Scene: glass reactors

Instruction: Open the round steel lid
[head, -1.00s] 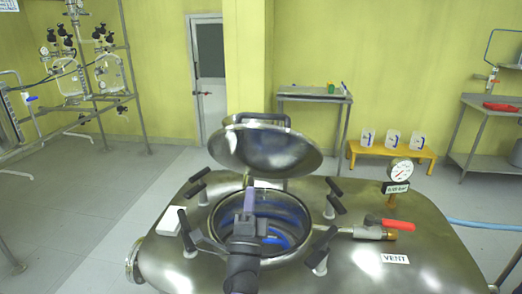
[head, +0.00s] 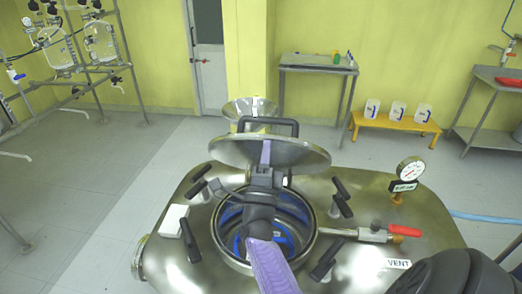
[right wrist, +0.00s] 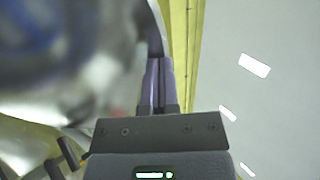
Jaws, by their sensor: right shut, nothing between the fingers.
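The round steel lid (head: 308,153) is raised and tilted above the vessel's round opening (head: 312,232), with its dark handle (head: 284,122) on the far, upper side. The opening is uncovered and blue shows inside it. My right gripper (head: 265,152) reaches up over the opening, shut and empty, its purple fingers in front of the lid's near side. I cannot tell whether they touch it. In the right wrist view the closed fingers (right wrist: 158,88) point up beside a blurred shiny metal surface (right wrist: 90,70), likely the lid. My left gripper is not in view.
Dark clamp handles (head: 340,195) ring the opening. A pressure gauge (head: 410,169) and a red-handled valve (head: 404,230) stand on the vessel's right. A steel funnel shape (head: 250,107) shows behind the lid. Open floor lies left of the vessel.

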